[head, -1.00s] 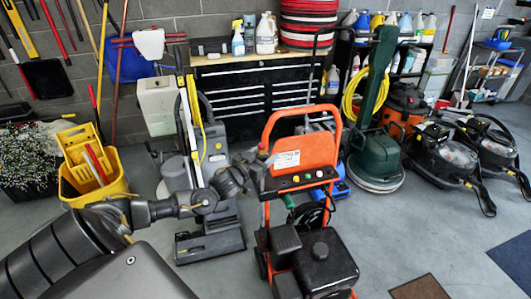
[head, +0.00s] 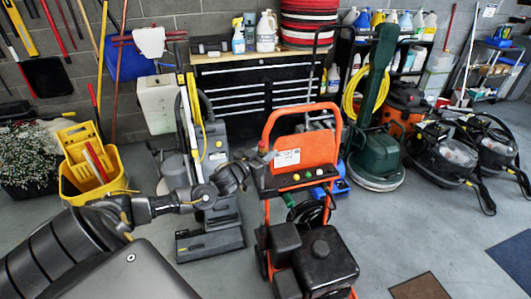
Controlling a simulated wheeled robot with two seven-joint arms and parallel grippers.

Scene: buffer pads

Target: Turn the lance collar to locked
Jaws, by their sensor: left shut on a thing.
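The orange-framed pressure washer (head: 322,150) stands upright on the floor in the middle of the head view, with a white label and small coloured knobs on its panel. My left gripper (head: 264,160) is at the left edge of this panel, shut on a small part there. The part is mostly hidden by the fingers, and I cannot make out the lance collar or its lock marking. My left arm reaches in from the lower left. My right gripper is not in view.
A grey upright floor machine (head: 213,165) stands close behind my left forearm. A yellow mop bucket (head: 92,165) is at the left. A green floor polisher (head: 376,155) stands right of the washer. Grey floor is clear at the lower right, around a brown mat (head: 420,287).

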